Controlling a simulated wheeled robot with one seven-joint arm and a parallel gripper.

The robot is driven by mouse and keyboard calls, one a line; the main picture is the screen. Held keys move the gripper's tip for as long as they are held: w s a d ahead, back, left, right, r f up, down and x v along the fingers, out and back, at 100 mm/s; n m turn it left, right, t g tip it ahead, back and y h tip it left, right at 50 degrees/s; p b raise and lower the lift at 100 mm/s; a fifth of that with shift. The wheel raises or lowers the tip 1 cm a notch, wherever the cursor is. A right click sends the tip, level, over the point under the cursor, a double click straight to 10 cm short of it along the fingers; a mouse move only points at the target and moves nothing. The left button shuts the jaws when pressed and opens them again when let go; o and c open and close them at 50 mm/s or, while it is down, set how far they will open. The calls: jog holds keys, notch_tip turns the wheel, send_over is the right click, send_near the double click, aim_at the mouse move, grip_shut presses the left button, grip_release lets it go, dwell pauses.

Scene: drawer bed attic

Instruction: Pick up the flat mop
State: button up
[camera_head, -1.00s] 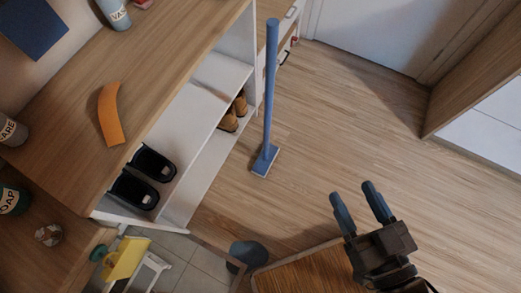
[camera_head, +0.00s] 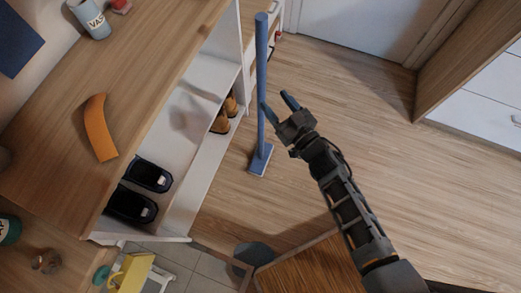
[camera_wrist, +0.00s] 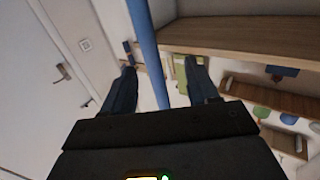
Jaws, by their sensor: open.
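The flat mop (camera_head: 261,85) is blue, with a long straight handle and a small flat rectangular head on the wooden floor. It stands upright beside the shoe shelf in the head view. My gripper (camera_head: 276,101) is open, its fingertips close to the upper-middle part of the handle. In the wrist view the mop handle (camera_wrist: 147,50) runs down between the two open fingers of my gripper (camera_wrist: 165,80), beyond or between the tips. I cannot tell whether any finger touches it.
A white shelf unit (camera_head: 243,45) with a wooden top (camera_head: 150,75) stands left of the mop and holds dark slippers (camera_head: 148,174) and brown shoes (camera_head: 222,121). An orange curved object (camera_head: 98,128) lies on top. A white door (camera_head: 365,25) is behind. The floor to the right is clear.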

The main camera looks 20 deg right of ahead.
aim_at(264, 79)
jog(key=shift+n+y, duration=0.3)
jog(key=w, duration=0.3)
jog(key=w+b, duration=0.1)
jog(key=w, duration=0.3)
jog(key=w+b, duration=0.1)
jog(key=w, duration=0.2)
jog(key=shift+w+d+f, duration=0.1)
jog(key=shift+w+f, duration=0.15)
jog(key=shift+w, duration=0.15)
jog(key=shift+r, duration=0.1)
jog(key=c, duration=1)
